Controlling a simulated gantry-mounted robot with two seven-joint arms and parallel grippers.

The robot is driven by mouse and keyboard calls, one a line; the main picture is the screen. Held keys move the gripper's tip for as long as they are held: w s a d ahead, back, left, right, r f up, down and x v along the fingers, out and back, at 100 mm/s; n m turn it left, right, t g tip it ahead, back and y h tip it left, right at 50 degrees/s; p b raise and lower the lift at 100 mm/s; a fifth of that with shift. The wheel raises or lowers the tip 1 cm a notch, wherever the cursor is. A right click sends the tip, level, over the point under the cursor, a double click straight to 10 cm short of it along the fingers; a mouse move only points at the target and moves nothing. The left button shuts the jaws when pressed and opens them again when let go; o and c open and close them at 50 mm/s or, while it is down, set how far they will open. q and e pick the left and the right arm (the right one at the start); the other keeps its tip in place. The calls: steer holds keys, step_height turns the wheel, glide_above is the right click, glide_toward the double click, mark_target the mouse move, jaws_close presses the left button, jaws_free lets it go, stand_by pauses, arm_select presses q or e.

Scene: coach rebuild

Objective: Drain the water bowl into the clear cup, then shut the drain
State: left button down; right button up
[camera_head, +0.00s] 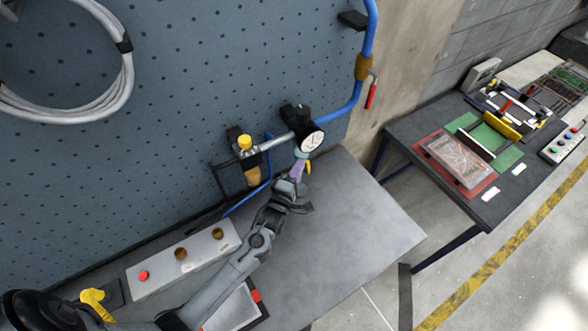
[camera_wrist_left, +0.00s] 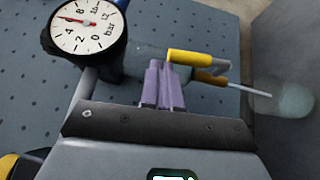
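The blue-grey water bowl (camera_wrist_left: 146,64) hangs under the gauge unit; in the head view only a little of it (camera_head: 301,154) shows above my gripper. A yellow drain lever (camera_wrist_left: 190,57) sits at its lower end, beside a brass-coloured fitting (camera_wrist_left: 210,77) with a thin pale tube. The clear cup (camera_wrist_left: 287,100) is near the tube's end in the wrist view; I cannot make it out in the head view. My left gripper (camera_head: 300,168) has its purple fingers (camera_wrist_left: 165,85) close together, right by the lever, with nothing visible between them. My right gripper is not in view.
A pressure gauge (camera_head: 313,141) sits just above my left gripper. A yellow-topped unit with an amber bowl (camera_head: 253,176) hangs to its left. Below are a grey bench (camera_head: 350,225) and a button panel (camera_head: 185,258). A dark side table (camera_head: 400,130) stands right. The bench's right part is clear.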

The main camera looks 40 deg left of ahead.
arm_select(q)
steer(key=shift+w+d+r, duration=0.15)
steer(key=shift+w+r, duration=0.1)
steer(key=shift+w, duration=0.15)
stand_by(0.4)
